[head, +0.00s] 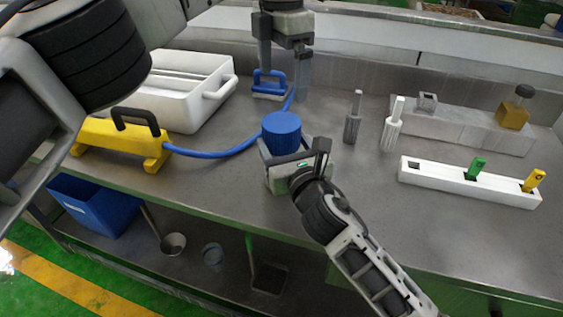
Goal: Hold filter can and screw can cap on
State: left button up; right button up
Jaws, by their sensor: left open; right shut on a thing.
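A blue ribbed cylinder (282,132), which looks like the filter can or its cap, stands upright at the middle of the steel counter. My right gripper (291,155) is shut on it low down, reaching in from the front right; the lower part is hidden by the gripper. I cannot tell whether a can and a separate cap are both there. My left gripper (284,68) is open and empty, pointing down behind the cylinder. It is above and near a small blue handled block (267,88); I cannot tell if they touch.
A blue hose (215,154) runs from a yellow handled tool (110,138) toward the blue block. A white tray (185,70) stands at the back left. The front right counter is clear.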

pick_arm(q)
jog(key=shift+r, duration=1.85)
pick_arm(e)
jog(key=o, duration=2)
jog(key=shift+c, duration=0.2)
pick_arm(q)
jog(key=shift+f+b, duration=0.5)
jog(key=shift+f, duration=0.05)
pick_arm(e)
jog(key=v, duration=1.6)
